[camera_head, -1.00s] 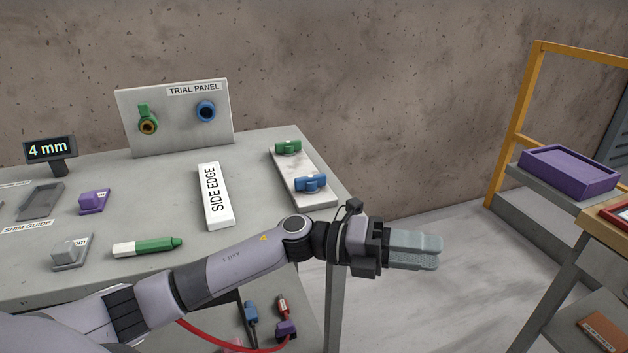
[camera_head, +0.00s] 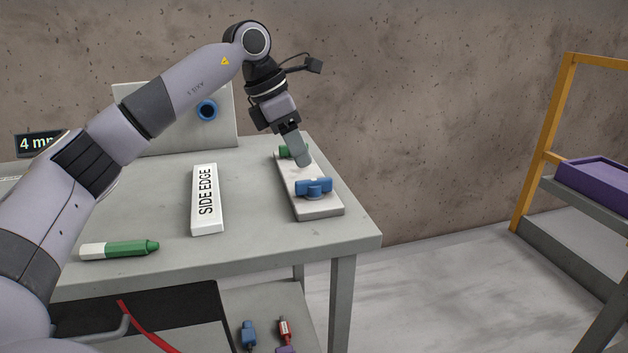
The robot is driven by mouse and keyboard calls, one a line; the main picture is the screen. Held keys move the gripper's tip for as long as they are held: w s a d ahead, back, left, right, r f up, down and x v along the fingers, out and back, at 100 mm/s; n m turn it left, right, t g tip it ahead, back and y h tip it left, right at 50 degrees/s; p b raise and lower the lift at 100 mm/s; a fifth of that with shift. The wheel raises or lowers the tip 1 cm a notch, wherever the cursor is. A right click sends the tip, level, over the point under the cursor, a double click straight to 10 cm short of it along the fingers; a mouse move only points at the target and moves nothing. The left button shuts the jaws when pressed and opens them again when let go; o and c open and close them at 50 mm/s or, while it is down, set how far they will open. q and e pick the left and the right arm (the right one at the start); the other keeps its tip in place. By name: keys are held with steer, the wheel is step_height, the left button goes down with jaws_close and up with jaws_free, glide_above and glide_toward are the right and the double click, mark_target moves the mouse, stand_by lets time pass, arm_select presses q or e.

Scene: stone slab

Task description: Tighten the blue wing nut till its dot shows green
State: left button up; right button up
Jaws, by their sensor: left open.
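The blue wing nut (camera_head: 313,188) sits on the near half of a pale plate (camera_head: 318,211) at the table's right end. I cannot make out a dot on it. A green wing nut (camera_head: 286,152) sits farther back on the same plate, partly hidden by my gripper. My right gripper is not in view.
A white SIDE EDGE block (camera_head: 205,200) stands left of the plate. A green and white marker (camera_head: 118,249) lies at the front left. The trial panel (camera_head: 225,135) stands behind, partly hidden by my arm. A purple tray (camera_head: 598,182) is at far right. The table ends just right of the plate.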

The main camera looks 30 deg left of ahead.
mark_target(312, 180)
arm_select(q)
steer(key=b+x, duration=0.1)
steer(key=x, duration=0.6)
steer(key=shift+a, duration=0.1)
steer(key=shift+r, duration=0.1)
steer(key=shift+c, duration=0.3)
jaws_close()
